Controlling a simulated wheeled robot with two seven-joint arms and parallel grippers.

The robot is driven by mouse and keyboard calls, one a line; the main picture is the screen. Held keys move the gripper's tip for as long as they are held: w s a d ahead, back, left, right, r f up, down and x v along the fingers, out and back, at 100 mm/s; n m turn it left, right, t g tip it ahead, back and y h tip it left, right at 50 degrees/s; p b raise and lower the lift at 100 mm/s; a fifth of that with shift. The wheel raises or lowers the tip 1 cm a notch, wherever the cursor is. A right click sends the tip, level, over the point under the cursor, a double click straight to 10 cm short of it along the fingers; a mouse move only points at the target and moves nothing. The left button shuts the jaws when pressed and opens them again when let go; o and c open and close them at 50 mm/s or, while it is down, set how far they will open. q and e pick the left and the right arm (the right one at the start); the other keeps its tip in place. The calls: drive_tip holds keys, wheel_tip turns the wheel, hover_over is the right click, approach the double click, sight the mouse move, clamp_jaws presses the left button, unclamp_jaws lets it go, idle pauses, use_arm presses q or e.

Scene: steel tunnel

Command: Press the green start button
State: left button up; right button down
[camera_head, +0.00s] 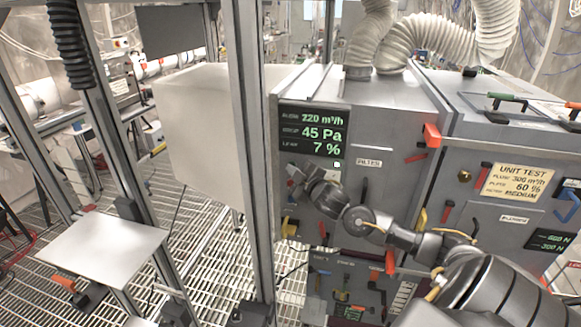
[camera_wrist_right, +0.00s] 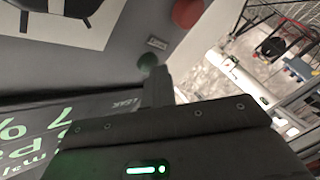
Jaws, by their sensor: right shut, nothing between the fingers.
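The green button (camera_wrist_right: 147,62) sits on a grey panel in the right wrist view, close to the tip of my right gripper (camera_wrist_right: 158,78). The fingers are shut and empty. They overlap the lower edge of the button in this view, and I cannot tell whether they touch it. In the head view my right gripper (camera_head: 293,174) is at the front of the grey cabinet (camera_head: 385,125), just below the display. I cannot make out the button there. My left gripper is not in view.
A red round button (camera_wrist_right: 187,12) and a small label (camera_wrist_right: 157,43) are beside the green button. The dark display (camera_head: 313,132) shows 220 m³/h, 45 Pa and 7 %. A metal post (camera_head: 250,150) stands left of the cabinet. Open grating floor (camera_head: 205,245) lies at lower left.

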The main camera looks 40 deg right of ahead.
drive_tip(key=shift+s+a, duration=0.15)
drive_tip(key=shift+a, duration=0.05)
drive_tip(key=s+a, duration=0.1)
drive_tip(key=a, duration=0.1)
drive_tip(key=s+a, duration=0.2)
drive_tip(key=a, duration=0.1)
drive_tip(key=shift+s+p, duration=0.2)
drive_tip(key=shift+p, duration=0.1)
drive_tip(key=shift+f, duration=0.1)
idle(0.8)
